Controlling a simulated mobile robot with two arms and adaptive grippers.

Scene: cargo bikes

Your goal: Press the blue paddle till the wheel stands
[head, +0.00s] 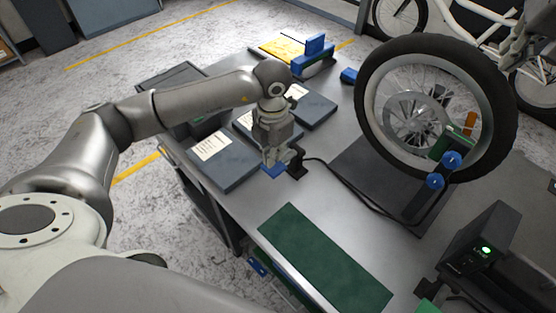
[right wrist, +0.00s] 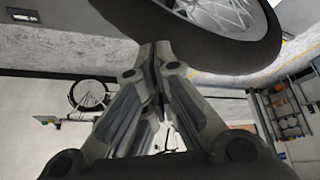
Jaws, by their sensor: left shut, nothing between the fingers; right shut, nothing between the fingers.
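The wheel (head: 372,90), with a black tyre and silver spokes, stands upright in a stand on the right of the bench. One still frame does not tell whether it turns. The blue paddle (head: 272,172) juts from a small black mount (head: 297,163) at the bench's near-left part. My left gripper (head: 275,158) is shut and empty, pointing down right at the paddle; I cannot tell whether it touches. My right gripper (right wrist: 154,55) is shut and empty in the right wrist view, with the tyre (right wrist: 215,48) beyond its tips. I cannot make it out in the head view.
A black box (head: 482,245) with a green light stands at the right. A dark cable (head: 345,185) runs across the bench from the paddle mount. A green mat (head: 322,258) lies in front. Blue knobs (head: 452,160) sit by the wheel.

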